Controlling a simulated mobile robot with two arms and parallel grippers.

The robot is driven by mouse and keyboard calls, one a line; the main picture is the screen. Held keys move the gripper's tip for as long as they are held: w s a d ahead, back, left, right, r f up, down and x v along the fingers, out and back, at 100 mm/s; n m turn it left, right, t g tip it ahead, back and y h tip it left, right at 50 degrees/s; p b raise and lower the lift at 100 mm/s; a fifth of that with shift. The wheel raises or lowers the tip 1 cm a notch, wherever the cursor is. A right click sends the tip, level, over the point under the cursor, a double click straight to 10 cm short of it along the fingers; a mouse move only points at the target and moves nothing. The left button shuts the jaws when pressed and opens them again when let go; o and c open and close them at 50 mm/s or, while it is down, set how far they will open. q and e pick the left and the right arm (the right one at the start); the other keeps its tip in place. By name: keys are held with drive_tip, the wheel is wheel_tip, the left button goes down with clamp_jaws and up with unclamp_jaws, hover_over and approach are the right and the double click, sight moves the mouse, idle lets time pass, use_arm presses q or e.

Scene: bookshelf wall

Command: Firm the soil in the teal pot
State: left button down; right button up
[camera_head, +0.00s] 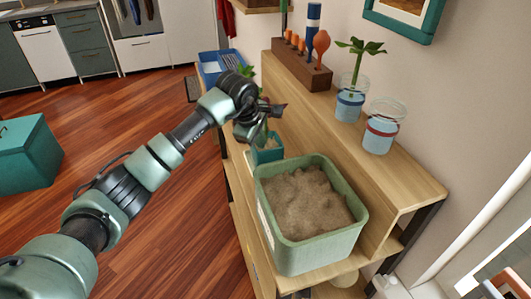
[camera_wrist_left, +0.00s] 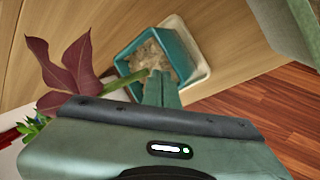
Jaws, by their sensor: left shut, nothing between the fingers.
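The teal pot (camera_head: 268,154) stands on the wooden shelf, just behind the large green tub. In the left wrist view the teal pot (camera_wrist_left: 187,62) holds light brown soil (camera_wrist_left: 150,50). A plant with dark red leaves (camera_wrist_left: 62,62) leans out of it, its green stem reaching the pot's edge. My left gripper (camera_wrist_left: 161,88) is shut and empty, with its fingertips at the near side of the pot, over or beside the soil. I cannot tell whether they touch it. In the head view my left gripper (camera_head: 262,132) hangs above the pot and partly hides the plant. My right gripper is not in view.
The green tub (camera_head: 360,225) of soil stands close in front of the pot. A raised ledge along the wall holds a tool block (camera_head: 300,68) and two glass jars (camera_head: 349,106) (camera_head: 381,136). A blue-and-white tray (camera_head: 210,68) lies at the far end.

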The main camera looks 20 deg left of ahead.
use_arm(q)
drive_tip(key=shift+f+b, duration=0.75)
drive_tip(key=shift+f, duration=0.3)
drive_tip(key=shift+s, duration=0.15)
idle(0.7)
drive_tip(key=shift+r+p, duration=0.45)
drive_tip(key=shift+r, duration=0.25)
drive_tip(key=shift+w, duration=0.2)
drive_tip(key=shift+w+r, duration=0.1)
drive_tip(key=shift+w, duration=0.25)
drive_tip(key=shift+f+b, duration=0.2)
drive_tip(key=shift+b, duration=0.15)
